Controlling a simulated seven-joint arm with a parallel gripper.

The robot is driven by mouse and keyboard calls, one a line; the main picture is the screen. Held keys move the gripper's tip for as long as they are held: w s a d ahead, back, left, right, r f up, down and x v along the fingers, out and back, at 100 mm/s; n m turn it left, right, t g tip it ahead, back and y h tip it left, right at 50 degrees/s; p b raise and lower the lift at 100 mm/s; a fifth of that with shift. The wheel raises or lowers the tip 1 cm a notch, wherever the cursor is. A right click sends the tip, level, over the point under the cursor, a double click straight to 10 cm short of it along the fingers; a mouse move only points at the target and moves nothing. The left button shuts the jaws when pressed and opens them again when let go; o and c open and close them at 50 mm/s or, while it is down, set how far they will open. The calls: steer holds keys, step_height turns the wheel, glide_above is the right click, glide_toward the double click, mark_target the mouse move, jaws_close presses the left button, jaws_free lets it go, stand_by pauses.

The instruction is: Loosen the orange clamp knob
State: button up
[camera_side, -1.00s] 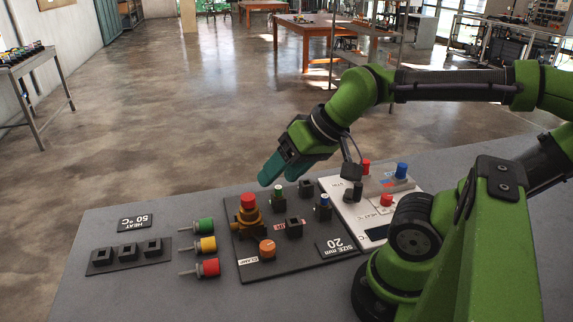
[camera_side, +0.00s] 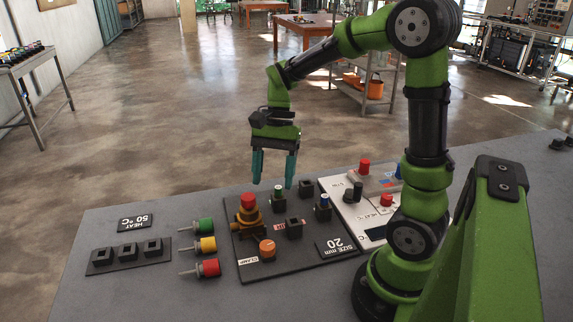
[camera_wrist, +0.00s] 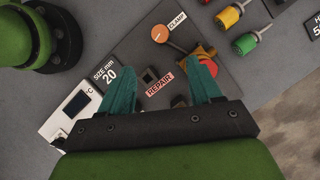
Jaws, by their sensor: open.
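The orange clamp knob (camera_side: 267,248) sits near the front edge of the black panel (camera_side: 247,271), beside a white CLAMP label (camera_side: 248,261). In the wrist view the orange knob (camera_wrist: 160,33) is beyond the fingertips, near the top. My gripper (camera_side: 273,183) has two teal fingers, spread apart, pointing down above the far part of the panel. It is empty and clear of the knob. In the wrist view my gripper (camera_wrist: 165,72) spans the REPAIR label (camera_wrist: 160,85) from above. A brass fixture with a red top (camera_side: 248,208) stands behind the knob.
Green, yellow and red handled tools (camera_side: 207,245) lie left of the panel. A black rack (camera_side: 126,256) and a HEAT 50 °C sign (camera_side: 134,223) are farther left. A white unit (camera_side: 352,214) with knobs stands right. The bench's front left is clear.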

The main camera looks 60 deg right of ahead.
mark_target(267, 245)
steer(key=x, duration=1.5)
steer(key=c, duration=1)
steer(key=n+g, duration=0.1)
steer(key=n, duration=0.2)
steer(key=shift+w, duration=0.1)
steer(key=shift+c, duration=0.2)
steer(key=shift+h, duration=0.3)
steer(key=o, duration=1)
steer(key=shift+o, duration=0.2)
steer(key=v, duration=1.7)
